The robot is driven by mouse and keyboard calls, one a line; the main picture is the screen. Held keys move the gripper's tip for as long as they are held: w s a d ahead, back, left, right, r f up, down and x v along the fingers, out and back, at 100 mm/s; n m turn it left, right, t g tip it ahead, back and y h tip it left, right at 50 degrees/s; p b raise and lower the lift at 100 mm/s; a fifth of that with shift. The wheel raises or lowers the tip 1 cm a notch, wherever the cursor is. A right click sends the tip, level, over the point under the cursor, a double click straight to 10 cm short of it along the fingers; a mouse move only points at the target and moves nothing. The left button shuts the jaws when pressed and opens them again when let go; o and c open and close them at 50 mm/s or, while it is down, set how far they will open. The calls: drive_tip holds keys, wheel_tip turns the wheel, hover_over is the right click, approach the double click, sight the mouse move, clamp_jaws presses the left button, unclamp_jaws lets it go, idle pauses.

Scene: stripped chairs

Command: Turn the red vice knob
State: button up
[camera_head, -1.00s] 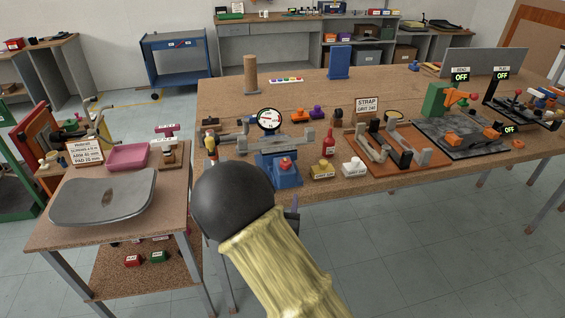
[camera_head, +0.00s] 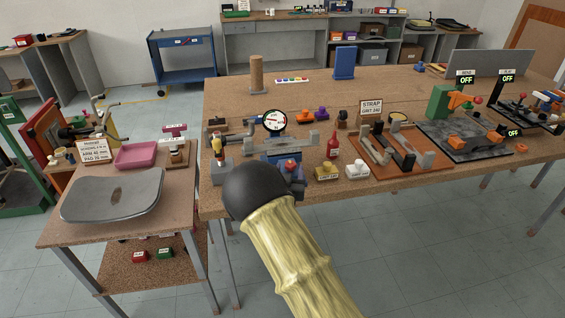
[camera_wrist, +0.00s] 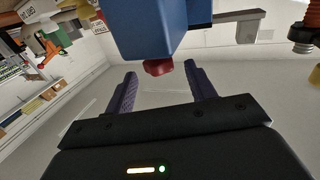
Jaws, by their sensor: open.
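The red vice knob (camera_head: 290,165) is on the front of the blue vice (camera_head: 283,155), near the workbench's front edge. In the wrist view the knob (camera_wrist: 158,68) sticks out from the blue vice body (camera_wrist: 150,28). My gripper (camera_wrist: 160,73) is open, with its two dark purple fingers apart. The knob appears between the fingertips in that view; how far it reaches between them in depth is unclear. In the head view my gripper (camera_head: 293,180) is just in front of the vice, mostly hidden behind my arm.
A dial gauge (camera_head: 274,121) stands behind the vice. A side table with a grey tray (camera_head: 112,195) is at left.

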sight(288, 167)
drive_tip(key=shift+w+d, duration=0.1)
drive_tip(key=shift+w, duration=1.65)
drive_tip(key=c, duration=1)
drive_tip(key=shift+m+h, duration=0.3)
drive_tip(key=shift+h, duration=0.2)
drive_tip(key=shift+m+h+b, duration=0.5)
drive_tip(key=shift+h+b, duration=0.05)
drive_tip(key=shift+h, duration=0.25)
drive_tip(key=shift+r+m+g+h+b, duration=0.1)
drive_tip(key=shift+m+g+h+b, duration=0.1)
drive_tip(key=shift+m+g+h, duration=0.6)
drive_tip(key=shift+m+g+h+b, duration=0.15)
drive_tip(key=shift+m+g+h, duration=0.15)
drive_tip(key=shift+m+h, duration=0.85)
drive_tip(key=shift+d+n+h, duration=0.1)
drive_tip(key=shift+n+h, duration=0.25)
